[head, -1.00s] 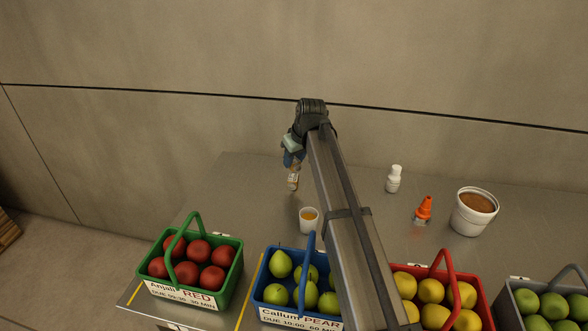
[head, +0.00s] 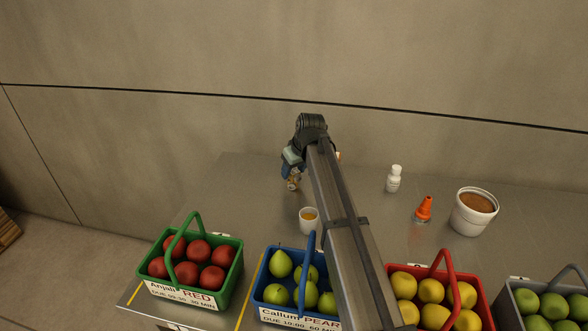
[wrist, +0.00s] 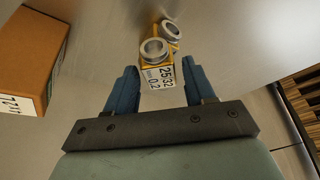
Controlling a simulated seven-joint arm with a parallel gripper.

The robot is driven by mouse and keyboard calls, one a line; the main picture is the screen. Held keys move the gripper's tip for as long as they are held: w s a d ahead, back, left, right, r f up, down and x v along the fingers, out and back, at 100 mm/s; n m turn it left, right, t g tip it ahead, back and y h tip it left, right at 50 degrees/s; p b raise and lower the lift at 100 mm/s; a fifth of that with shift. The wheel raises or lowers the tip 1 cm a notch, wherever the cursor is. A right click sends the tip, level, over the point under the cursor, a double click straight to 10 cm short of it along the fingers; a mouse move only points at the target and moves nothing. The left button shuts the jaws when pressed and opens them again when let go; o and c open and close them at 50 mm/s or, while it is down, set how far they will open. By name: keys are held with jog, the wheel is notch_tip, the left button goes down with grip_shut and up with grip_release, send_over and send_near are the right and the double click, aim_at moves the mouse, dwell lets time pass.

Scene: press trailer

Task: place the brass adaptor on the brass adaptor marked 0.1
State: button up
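In the wrist view, a brass adaptor (wrist: 154,52) with a grey ring top and a white label stands just beyond my fingertips; the label seems to read 2532 and 0.2. A second brass adaptor (wrist: 171,30) with a similar ring is close behind it; its label is hidden. My gripper (wrist: 160,64) is open, its blue fingers spread to either side of the nearer adaptor's label with gaps showing. In the head view, my gripper (head: 288,174) is low over the bench, partly covering a brass adaptor (head: 293,184). I see no 0.1 mark.
A brown box (wrist: 28,55) lies left in the wrist view. Fruit baskets, including a green one (head: 152,288), line the front.

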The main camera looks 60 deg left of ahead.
jog(key=shift+o, duration=0.4)
jog(key=shift+r, duration=0.1)
jog(key=shift+r, duration=0.2)
jog(key=v, duration=1.1)
jog(key=shift+d+r, duration=0.15)
jog(key=shift+r, duration=0.2)
